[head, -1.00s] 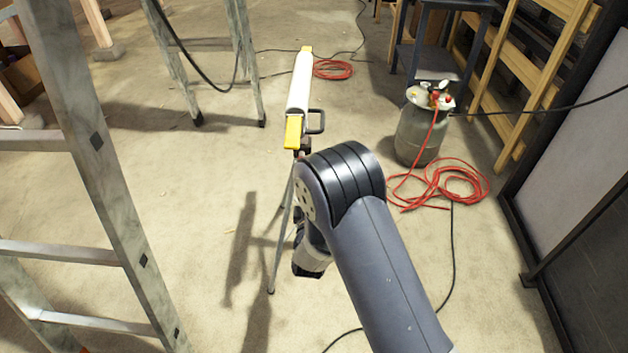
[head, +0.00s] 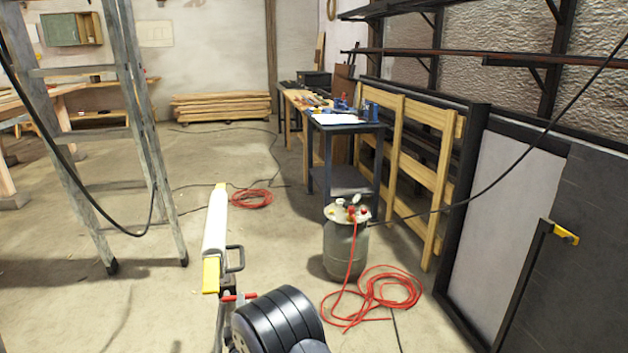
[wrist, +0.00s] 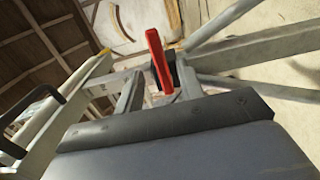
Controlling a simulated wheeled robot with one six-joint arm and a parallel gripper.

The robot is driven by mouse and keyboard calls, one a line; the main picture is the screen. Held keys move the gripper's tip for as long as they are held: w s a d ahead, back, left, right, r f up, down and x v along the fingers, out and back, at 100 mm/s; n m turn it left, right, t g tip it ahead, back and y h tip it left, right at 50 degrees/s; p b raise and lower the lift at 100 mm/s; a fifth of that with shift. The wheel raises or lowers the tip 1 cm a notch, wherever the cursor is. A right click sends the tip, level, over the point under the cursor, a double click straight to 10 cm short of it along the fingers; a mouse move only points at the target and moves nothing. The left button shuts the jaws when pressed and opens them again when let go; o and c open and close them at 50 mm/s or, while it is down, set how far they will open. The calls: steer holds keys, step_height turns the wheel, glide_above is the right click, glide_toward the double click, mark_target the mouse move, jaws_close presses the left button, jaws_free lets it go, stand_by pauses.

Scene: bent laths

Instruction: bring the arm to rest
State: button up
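My arm's dark ribbed joint (head: 278,322) shows at the bottom of the head view; the rest of the arm is mostly below the frame. My gripper is hidden in the head view. In the wrist view a wide blue-grey surface with a dark bolted edge (wrist: 160,122) fills the bottom and may be part of my gripper. No separate fingertips show, so I cannot tell if it is open or shut. A long white bar with yellow ends (head: 215,232) rests on a stand just beyond my arm. A red handle (wrist: 159,60) stands beyond the dark edge.
A gas cylinder (head: 346,243) stands right of the bar, with a red hose (head: 385,297) coiled beside it. A ladder (head: 140,130) stands at the left. A blue table (head: 345,127) is further back. The floor between ladder and table is largely clear.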

steer(key=shift+x, duration=1.25)
steer(key=shift+s, duration=0.1)
steer(key=p+v, duration=0.2)
steer(key=v, duration=0.8)
steer(key=w+a+m+b, duration=0.2)
steer(key=w+b, duration=0.1)
steer(key=w, duration=0.7)
steer(key=shift+a+f+m, duration=0.25)
steer(key=shift+f+m, duration=0.05)
steer(key=shift+f, duration=0.15)
